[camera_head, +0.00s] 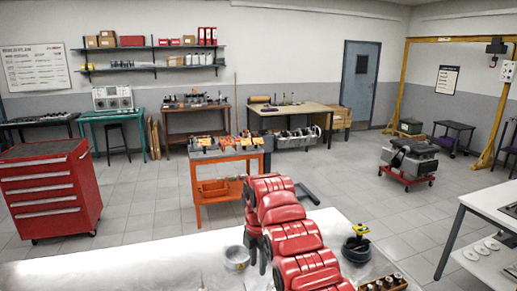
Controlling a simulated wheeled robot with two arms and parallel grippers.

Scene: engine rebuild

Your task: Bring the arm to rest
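A red, ribbed, segmented body (291,236) with dark joints rises from the bottom edge through the middle of the head view, over the white worktable (130,262). It hides part of the tabletop. I cannot make out separate fingertips of my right gripper, so I cannot tell whether it is open or shut, or whether it holds anything. My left gripper does not show.
On the worktable stand a grey metal cup (237,259), a dark pot (356,251) with a yellow-topped item, and a holed block (383,284). Beyond are an orange cart (227,166), a red tool chest (51,190) and an engine on a dolly (410,158). Floor between is open.

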